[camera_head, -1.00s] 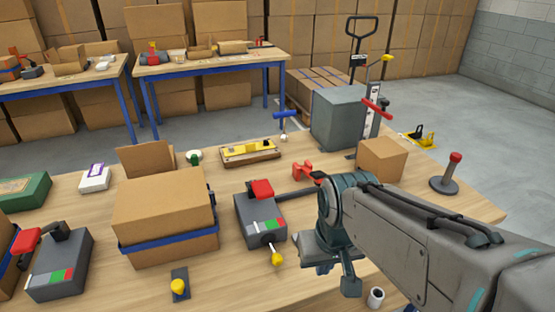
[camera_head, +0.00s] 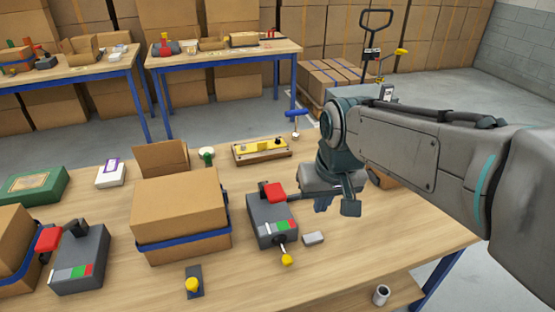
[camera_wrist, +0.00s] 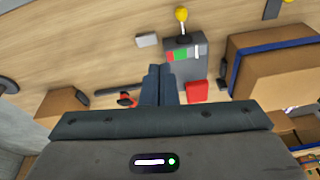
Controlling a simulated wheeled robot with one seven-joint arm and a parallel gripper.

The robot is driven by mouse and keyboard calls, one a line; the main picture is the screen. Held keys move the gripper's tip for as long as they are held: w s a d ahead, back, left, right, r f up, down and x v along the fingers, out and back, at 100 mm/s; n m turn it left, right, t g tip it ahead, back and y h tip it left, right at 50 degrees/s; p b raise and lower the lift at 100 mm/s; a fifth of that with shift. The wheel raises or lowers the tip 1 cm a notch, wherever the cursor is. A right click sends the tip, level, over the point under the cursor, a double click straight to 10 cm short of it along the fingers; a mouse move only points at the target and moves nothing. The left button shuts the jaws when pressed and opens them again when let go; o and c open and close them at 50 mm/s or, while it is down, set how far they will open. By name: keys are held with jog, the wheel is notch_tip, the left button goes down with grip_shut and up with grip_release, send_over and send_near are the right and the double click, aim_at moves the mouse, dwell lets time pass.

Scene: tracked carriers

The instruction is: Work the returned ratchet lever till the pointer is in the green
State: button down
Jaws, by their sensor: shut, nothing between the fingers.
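A grey ratchet unit (camera_head: 272,222) stands mid-table, with a red block on top, a white, green and red scale, and a yellow-knobbed lever (camera_head: 286,257) at its front. In the wrist view the unit (camera_wrist: 187,68) lies just beyond my fingertips, its yellow knob (camera_wrist: 181,15) farther off. A dark bar with a red end (camera_wrist: 127,100) lies left of my fingers there; my arm mostly hides it in the head view. My gripper (camera_head: 323,207) is shut and empty, just right of the unit; its fingers (camera_wrist: 160,70) show together in the wrist view.
A similar grey unit (camera_head: 80,262) stands at left. A strapped carton (camera_head: 180,215) stands between the two. A small grey block (camera_head: 313,238) lies right of the middle unit. A yellow-knobbed plate (camera_head: 194,283) is at the front. The front-right tabletop is mostly clear.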

notch_tip(320, 180, up, 9)
jog(key=n+p, duration=0.1)
jog(key=p, duration=0.2)
send_over(277, 194)
jog(key=s+d, duration=0.1)
jog(key=s, duration=0.3)
jog(key=shift+w+t, duration=0.15)
jog(key=shift+t, duration=0.15)
jog(key=shift+f, duration=0.1)
jog(key=x, duration=1.2)
jog(key=shift+s+f, duration=0.3)
jog(key=shift+s, duration=0.05)
jog(key=shift+f, duration=0.7)
jog(key=shift+f, duration=0.1)
